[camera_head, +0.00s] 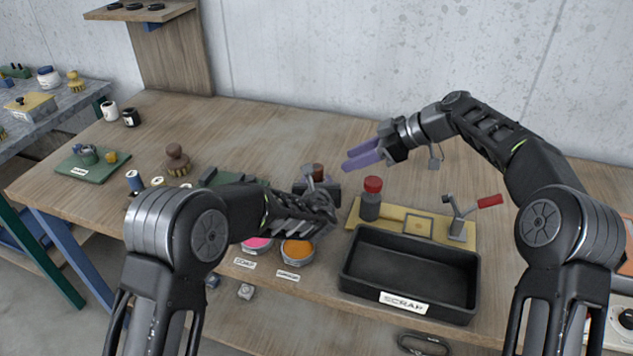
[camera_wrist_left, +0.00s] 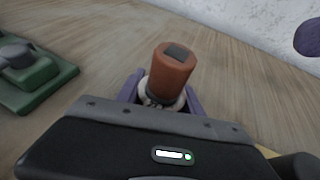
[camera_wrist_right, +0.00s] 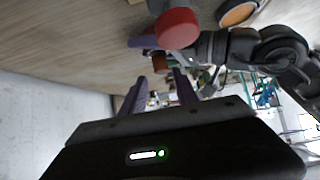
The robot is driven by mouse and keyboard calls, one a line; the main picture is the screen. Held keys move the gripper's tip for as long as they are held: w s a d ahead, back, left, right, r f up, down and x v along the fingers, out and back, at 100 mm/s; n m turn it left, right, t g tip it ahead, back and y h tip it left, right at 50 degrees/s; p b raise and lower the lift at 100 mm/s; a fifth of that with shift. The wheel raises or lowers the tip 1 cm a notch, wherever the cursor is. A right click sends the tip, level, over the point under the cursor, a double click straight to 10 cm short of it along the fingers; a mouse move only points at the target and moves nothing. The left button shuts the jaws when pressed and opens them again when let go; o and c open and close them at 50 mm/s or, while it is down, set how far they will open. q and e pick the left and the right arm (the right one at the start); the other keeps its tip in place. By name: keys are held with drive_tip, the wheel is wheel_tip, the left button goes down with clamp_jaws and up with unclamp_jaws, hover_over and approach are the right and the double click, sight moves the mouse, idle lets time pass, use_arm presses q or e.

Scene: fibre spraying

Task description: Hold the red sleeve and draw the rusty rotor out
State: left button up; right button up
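A reddish-brown, rusty-looking cylinder (camera_wrist_left: 172,72) with a dark square end rises from a pale collar (camera_wrist_left: 165,98) in the left wrist view. My left gripper (camera_head: 318,190) has its purple fingers closed against both sides of this collar. The cylinder's top shows in the head view (camera_head: 318,171) and in the right wrist view (camera_wrist_right: 160,63). Its lower part is hidden, and I cannot tell which part is the sleeve. My right gripper (camera_head: 363,155) is open and empty, to the right of the cylinder and above the table, fingers pointing left towards it.
A dark cylinder with a red cap (camera_head: 372,186) and a red-handled clamp (camera_head: 489,201) stand on a yellow board (camera_head: 420,223). The black SCRAP tray (camera_head: 375,282) is empty, in front. Pink (camera_head: 257,243) and orange (camera_head: 297,250) round pots sit near the left arm. Table behind is clear.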

use_arm(q)
clamp_jaws()
use_arm(e)
drive_tip(key=o, duration=0.3)
drive_tip(key=shift+a, duration=0.1)
drive_tip(key=shift+o, duration=0.5)
drive_tip(key=shift+s+a+f+m+h, duration=0.1)
drive_tip(key=shift+a+f+m+h, duration=0.2)
drive_tip(key=shift+a+m+h, duration=0.15)
drive_tip(key=m+h, duration=0.5)
drive_tip(key=m, duration=0.1)
hover_over(322, 171)
drive_tip(key=s+d, duration=0.2)
drive_tip(key=shift+w+a+r+t, duration=0.1)
drive_tip(key=shift+t, duration=0.2)
drive_tip(key=s+a+r+m+t+h, duration=0.2)
drive_tip(key=s+a+r+m+h, duration=0.1)
drive_tip(key=m, duration=0.6)
wheel_tip(322, 171, up, 2)
drive_tip(key=shift+s+a+r+h, duration=0.2)
drive_tip(key=shift+a+h, duration=0.35)
drive_tip(key=shift+h, duration=0.3)
